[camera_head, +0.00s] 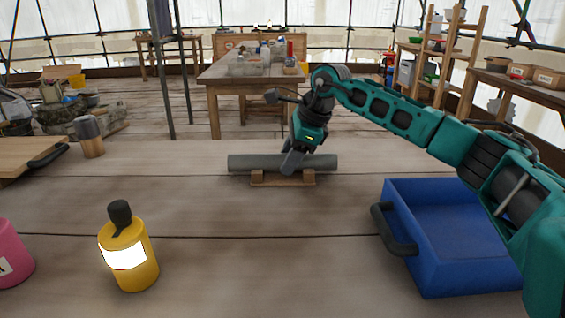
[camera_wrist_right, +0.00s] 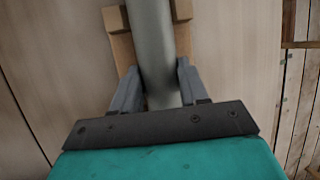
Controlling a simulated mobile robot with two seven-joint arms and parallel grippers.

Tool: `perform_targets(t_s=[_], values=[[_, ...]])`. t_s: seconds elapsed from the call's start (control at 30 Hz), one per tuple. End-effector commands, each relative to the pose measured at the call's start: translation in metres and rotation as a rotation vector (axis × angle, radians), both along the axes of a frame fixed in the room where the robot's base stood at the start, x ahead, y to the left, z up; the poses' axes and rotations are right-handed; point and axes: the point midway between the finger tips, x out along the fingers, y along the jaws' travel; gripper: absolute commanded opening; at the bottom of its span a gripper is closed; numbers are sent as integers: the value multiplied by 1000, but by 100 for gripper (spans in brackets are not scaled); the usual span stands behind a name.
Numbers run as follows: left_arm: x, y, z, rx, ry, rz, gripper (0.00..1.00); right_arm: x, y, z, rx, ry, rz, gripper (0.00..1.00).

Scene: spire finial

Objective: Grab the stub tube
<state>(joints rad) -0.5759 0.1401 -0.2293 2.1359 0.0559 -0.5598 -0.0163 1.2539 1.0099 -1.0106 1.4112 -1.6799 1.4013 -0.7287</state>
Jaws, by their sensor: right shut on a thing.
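The stub tube (camera_head: 253,162) is a grey cylinder lying sideways on a small wooden cradle (camera_head: 283,179) in the middle of the table. My right gripper (camera_head: 290,165) is over the tube's middle, with its fingers down around it. In the right wrist view the tube (camera_wrist_right: 152,45) runs between the two grey fingers of the gripper (camera_wrist_right: 157,85), with the cradle (camera_wrist_right: 122,50) beneath it. The gripper is shut on the tube, which still appears to rest on the cradle. My left gripper is not in view.
A blue tray (camera_head: 455,275) with a dark handle stands at the right, under my right arm. A yellow bottle (camera_head: 140,272) and a pink container (camera_head: 10,255) stand at the front left. A brown-and-grey cup (camera_head: 90,140) stands at the back left. The table's middle front is clear.

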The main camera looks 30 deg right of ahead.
Motion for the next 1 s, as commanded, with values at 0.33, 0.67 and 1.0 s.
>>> perform_targets(t_s=[0.33,0.67,1.0], values=[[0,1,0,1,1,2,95,0,0,1,1,-3,0,1],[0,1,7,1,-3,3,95,1,0,23,1,-4,-1,1],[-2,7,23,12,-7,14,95,1,1,114,2,-8,0,1]])
